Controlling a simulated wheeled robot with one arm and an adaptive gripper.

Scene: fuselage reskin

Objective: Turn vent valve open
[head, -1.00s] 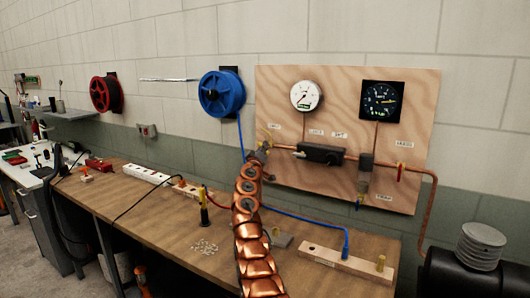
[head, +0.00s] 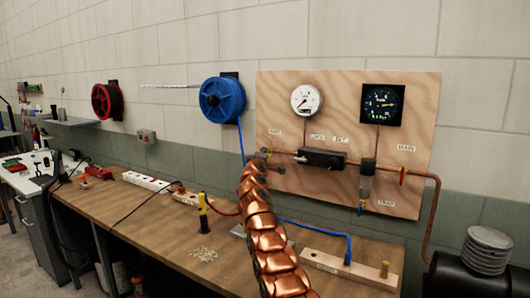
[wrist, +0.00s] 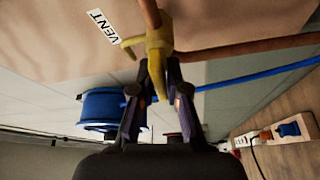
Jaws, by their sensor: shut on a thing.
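The vent valve (wrist: 158,38) is yellow and sits on a copper pipe beside the VENT label (wrist: 103,25) in the wrist view. My gripper (wrist: 159,76) comes at it from below in that view, with its two dark fingers closed around the yellow part. A thin yellow arm of the valve sticks out to the left of the fingers. In the head view my gripper (head: 262,156) is at the left end of the panel's pipe, and my copper-coloured arm hides much of the valve there. The handle's exact angle is hard to tell.
A blue hose reel (head: 222,99) hangs to the left. A wooden block (head: 345,267) and the blue hose (head: 310,226) lie on the bench.

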